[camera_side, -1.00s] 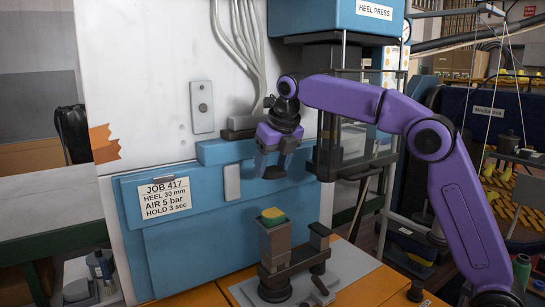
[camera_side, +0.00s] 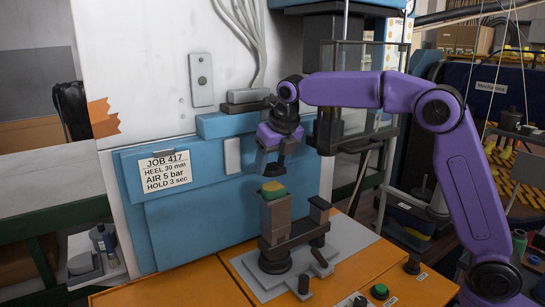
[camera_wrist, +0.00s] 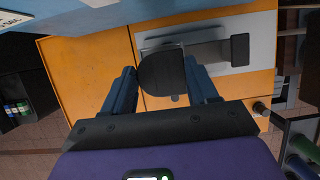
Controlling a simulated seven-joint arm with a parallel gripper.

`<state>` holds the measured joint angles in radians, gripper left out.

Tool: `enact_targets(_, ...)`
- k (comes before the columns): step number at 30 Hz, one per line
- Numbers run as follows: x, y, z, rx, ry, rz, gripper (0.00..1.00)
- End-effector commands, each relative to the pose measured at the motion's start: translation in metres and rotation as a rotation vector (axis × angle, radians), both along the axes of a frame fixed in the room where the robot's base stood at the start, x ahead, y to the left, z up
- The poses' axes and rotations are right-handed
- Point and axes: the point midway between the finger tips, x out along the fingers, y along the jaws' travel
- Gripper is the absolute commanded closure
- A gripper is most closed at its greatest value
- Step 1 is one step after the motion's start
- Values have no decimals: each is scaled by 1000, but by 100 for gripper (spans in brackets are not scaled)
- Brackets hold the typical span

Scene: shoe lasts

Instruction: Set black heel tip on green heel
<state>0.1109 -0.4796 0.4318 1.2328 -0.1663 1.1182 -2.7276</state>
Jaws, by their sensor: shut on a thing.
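The black heel tip (camera_wrist: 162,72) is a flat, dark, rounded piece between my gripper's fingers (camera_wrist: 162,86) in the wrist view. The gripper is shut on it. In the side view the tip is small and dark, hard to tell from the fingers. The green heel is hidden in the wrist view.
The fixture's grey base plate (camera_side: 246,276) lies on an orange bench (camera_side: 180,290) with push buttons at its front. A dark clamp post (camera_side: 319,220) stands right of the heel. The blue press body (camera_side: 215,215) is close behind.

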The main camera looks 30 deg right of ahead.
Motion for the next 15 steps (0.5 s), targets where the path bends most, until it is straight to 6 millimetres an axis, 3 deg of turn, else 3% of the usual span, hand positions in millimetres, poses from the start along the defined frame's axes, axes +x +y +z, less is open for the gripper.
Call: enact_targets(15,-1,-1,-28,0,3,-1,71)
